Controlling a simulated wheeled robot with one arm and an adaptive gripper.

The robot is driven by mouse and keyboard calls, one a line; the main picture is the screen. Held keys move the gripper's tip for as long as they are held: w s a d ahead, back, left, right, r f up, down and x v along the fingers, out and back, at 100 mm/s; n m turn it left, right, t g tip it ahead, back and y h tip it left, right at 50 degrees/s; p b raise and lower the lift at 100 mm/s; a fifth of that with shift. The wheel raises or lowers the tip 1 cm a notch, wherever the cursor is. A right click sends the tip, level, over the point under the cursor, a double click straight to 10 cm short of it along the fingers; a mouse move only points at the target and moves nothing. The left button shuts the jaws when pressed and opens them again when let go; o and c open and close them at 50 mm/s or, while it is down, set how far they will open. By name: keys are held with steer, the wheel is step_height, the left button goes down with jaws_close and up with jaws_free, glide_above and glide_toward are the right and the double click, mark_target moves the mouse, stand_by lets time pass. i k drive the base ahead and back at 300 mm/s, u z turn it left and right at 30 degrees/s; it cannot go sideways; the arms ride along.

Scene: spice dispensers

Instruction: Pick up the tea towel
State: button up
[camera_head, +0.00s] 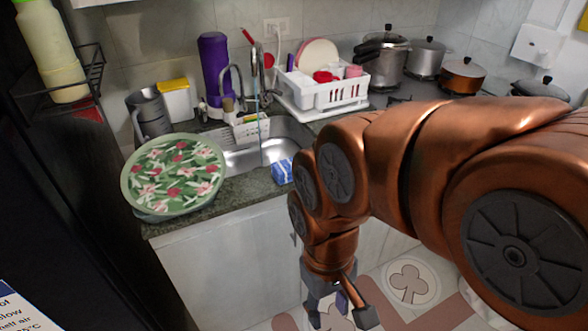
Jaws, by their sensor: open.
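I cannot clearly pick out a tea towel. A small blue and white item (282,172) lies at the front edge of the counter by the sink; it may be a folded cloth or a packet. My gripper (342,317) hangs low in front of the cabinet, pointing down above the patterned floor. It is open, with its fingers apart and no held thing visible. It is below the counter and well apart from the blue and white item. My arm hides part of the counter to the right.
A round floral tray or cover (172,174) sits on the counter at left. The sink (288,130) has a running tap. A white dish rack (325,92) and several pots, including a tall steel one (382,58), stand behind. The white cabinet front (225,262) is below the counter.

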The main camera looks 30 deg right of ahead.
mark_target(281, 170)
steer(key=i, duration=0.45)
steer(key=u, duration=2.2)
steer(key=k, duration=0.45)
steer(key=z, duration=1)
